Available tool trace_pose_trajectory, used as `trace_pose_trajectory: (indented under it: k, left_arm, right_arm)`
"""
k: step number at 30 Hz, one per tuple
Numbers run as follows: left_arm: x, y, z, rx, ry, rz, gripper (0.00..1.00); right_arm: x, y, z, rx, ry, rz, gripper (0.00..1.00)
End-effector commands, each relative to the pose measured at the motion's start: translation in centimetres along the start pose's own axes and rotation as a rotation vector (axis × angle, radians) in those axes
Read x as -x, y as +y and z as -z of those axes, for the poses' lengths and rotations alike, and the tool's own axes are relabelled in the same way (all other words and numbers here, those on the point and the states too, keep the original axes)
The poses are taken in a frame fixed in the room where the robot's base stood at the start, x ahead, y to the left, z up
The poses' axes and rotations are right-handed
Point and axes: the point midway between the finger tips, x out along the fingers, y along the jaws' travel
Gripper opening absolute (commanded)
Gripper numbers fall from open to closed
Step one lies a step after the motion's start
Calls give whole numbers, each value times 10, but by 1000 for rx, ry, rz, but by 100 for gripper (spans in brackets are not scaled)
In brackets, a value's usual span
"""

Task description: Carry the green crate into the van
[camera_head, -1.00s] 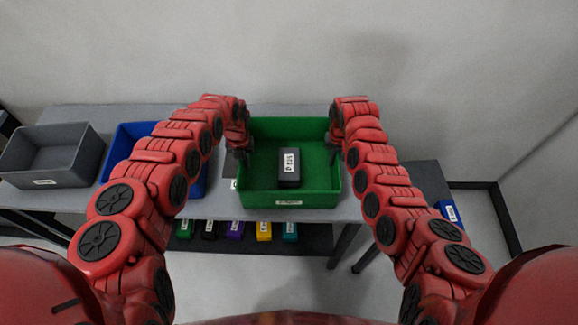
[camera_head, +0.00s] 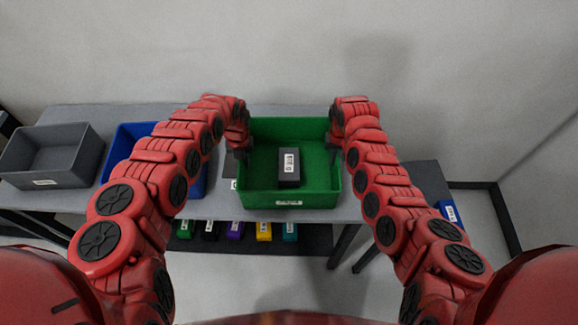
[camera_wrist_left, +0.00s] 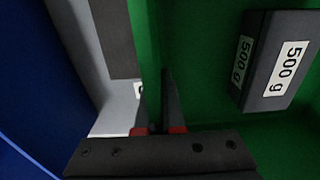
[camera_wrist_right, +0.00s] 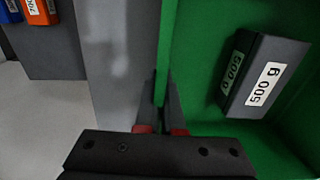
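The green crate (camera_head: 291,202) sits on the grey bench in the head view, with a dark block marked 500 g (camera_head: 289,168) inside it. The block also shows in the left wrist view (camera_wrist_left: 275,62) and the right wrist view (camera_wrist_right: 262,78). My left gripper (camera_wrist_left: 163,100) is at the crate's left wall, its fingers close together on either side of the wall. My right gripper (camera_wrist_right: 162,100) is at the right wall, its fingers likewise astride the green edge. Both look shut on the walls. No van shows in any view.
A blue crate (camera_head: 199,182) stands left of the green one, and a grey crate (camera_head: 88,160) stands further left. Several small coloured blocks (camera_head: 234,230) lie on the dark shelf below. A lower dark surface (camera_head: 425,180) is at the right. Bare floor lies in front.

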Motion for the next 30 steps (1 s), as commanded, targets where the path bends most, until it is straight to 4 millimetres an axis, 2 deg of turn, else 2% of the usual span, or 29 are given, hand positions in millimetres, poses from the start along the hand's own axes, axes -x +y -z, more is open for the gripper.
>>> trace_pose_trajectory:
  k: [15, 30]
  left_arm:
    - [48, 0, -1, 0, -2, 0, 0]
    - [49, 0, -1, 0, -3, 0, 0]
  right_arm:
    - [48, 0, 1, 0, 3, 1, 0]
    - [49, 0, 1, 0, 3, 1, 0]
